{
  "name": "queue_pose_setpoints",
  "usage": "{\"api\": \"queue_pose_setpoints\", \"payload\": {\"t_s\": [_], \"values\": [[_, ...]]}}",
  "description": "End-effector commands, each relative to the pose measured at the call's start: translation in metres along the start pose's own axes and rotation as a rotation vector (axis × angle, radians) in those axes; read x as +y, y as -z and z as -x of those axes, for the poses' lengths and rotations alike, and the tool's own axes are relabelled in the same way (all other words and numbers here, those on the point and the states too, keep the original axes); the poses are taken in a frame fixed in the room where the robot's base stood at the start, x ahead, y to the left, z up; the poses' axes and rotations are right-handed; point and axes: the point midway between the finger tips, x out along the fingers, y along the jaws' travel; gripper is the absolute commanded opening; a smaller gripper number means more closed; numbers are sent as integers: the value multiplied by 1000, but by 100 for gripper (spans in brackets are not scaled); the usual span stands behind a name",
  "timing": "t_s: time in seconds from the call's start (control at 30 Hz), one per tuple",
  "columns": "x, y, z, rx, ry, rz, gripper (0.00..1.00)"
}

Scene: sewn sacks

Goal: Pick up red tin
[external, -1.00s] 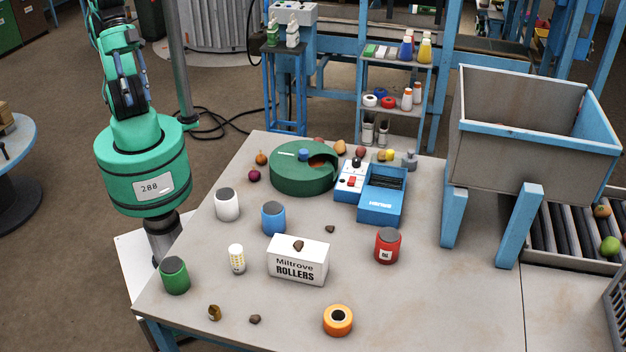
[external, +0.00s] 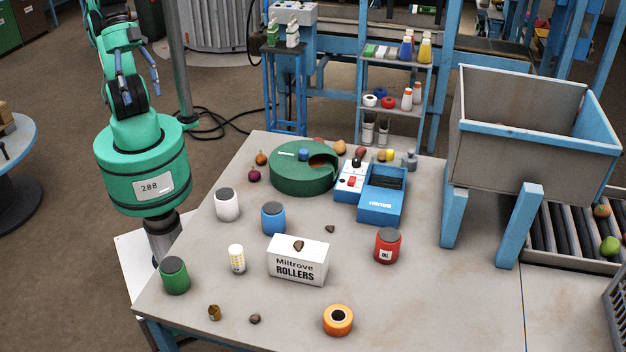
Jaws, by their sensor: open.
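The red tin (external: 387,246) stands upright on the grey table, right of the white Miltrove Rollers box and in front of the blue machine. It has a dark lid and a small white label. My gripper (external: 139,83) is at the upper left, raised beside my green arm and far from the red tin. Its two bluish fingers are spread apart with nothing between them.
The white box (external: 298,261) has a brown lump on top. Blue (external: 273,218), white (external: 227,204) and green (external: 174,275) tins stand to the left. An orange roll (external: 338,320) lies at the front. A large hopper (external: 518,150) stands at the right. Table right of the red tin is clear.

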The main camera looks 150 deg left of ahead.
Motion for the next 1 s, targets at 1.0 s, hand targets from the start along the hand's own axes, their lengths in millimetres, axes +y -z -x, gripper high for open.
{"api": "queue_pose_setpoints", "payload": {"t_s": [1.0], "values": [[-123, 226, -90, -63, -7, -19, 76]]}}
